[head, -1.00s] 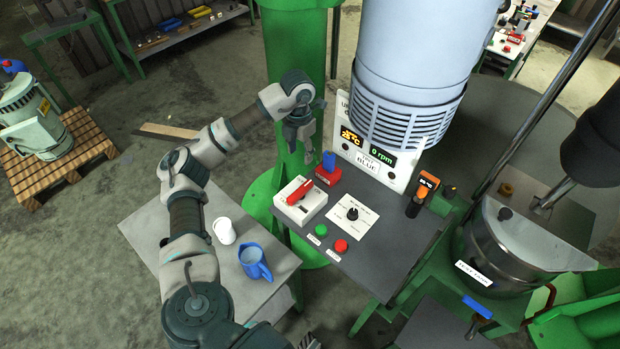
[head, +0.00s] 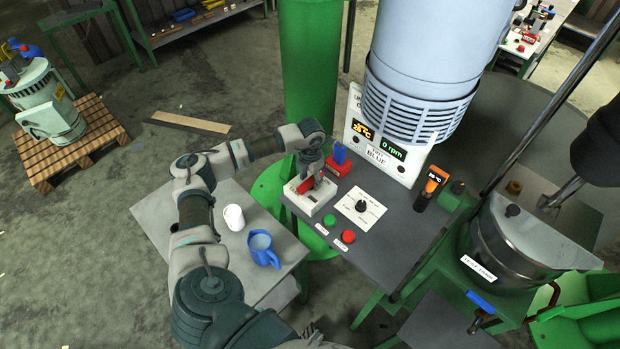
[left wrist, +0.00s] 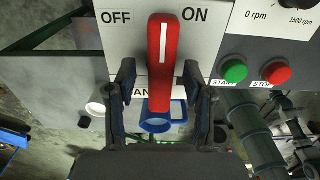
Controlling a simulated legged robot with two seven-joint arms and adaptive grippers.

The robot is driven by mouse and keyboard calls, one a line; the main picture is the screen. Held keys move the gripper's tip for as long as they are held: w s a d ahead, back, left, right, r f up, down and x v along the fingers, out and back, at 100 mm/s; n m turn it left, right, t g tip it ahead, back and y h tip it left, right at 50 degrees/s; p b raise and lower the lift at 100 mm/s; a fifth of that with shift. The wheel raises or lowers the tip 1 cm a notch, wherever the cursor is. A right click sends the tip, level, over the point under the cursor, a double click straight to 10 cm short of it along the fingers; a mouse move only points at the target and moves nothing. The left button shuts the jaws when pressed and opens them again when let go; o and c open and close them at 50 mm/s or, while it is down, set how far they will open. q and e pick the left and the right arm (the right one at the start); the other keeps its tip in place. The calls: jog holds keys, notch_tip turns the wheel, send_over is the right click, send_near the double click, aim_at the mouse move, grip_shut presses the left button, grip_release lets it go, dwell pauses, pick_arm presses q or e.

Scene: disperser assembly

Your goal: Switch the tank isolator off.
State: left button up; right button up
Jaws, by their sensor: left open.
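The tank isolator (head: 314,203) is a white box with a red lever on the dark control bench, partly hidden by my left gripper (head: 312,174) in the head view. In the left wrist view the red lever (left wrist: 162,60) stands between the OFF and ON labels, its white line pointing at the gap between them. My left gripper (left wrist: 160,85) is open, with one finger on each side of the lever. Gaps show between the fingers and the lever. I cannot make out my right gripper in these frames.
Green button (head: 330,221), red button (head: 348,236) and a knob plate (head: 360,206) are close beside the isolator. A red block with a blue top (head: 339,160) stands behind it. A white cup (head: 233,217) and blue jug (head: 262,250) are on the grey side table (head: 160,212).

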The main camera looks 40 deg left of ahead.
pick_arm(q)
jog(key=shift+d, duration=0.15)
pick_arm(e)
jog(key=shift+s+d, duration=0.15)
jog(key=shift+s, duration=0.35)
pick_arm(q)
grip_shut()
jog(key=shift+a, duration=0.2)
pick_arm(e)
jog(key=shift+w, duration=0.25)
pick_arm(q)
jog(key=shift+n, duration=0.3)
jog(key=n+p, duration=0.1)
jog(key=n, duration=0.2)
jog(key=shift+d+n, duration=0.1)
jog(key=shift+n, duration=0.3)
jog(key=n+p, duration=0.1)
jog(key=n, duration=0.3)
jog(key=shift+n, duration=0.3)
jog(key=n+p, duration=0.1)
jog(key=n, duration=0.3)
jog(key=shift+p, duration=0.35)
jog(key=shift+n+p, duration=0.75)
jog(key=shift+n, duration=1.75)
pick_arm(e)
jog(key=shift+w+r, duration=0.15)
jog(key=shift+r, duration=1.15)
jog(key=shift+w+r, duration=0.15)
jog(key=shift+r, duration=1.1)
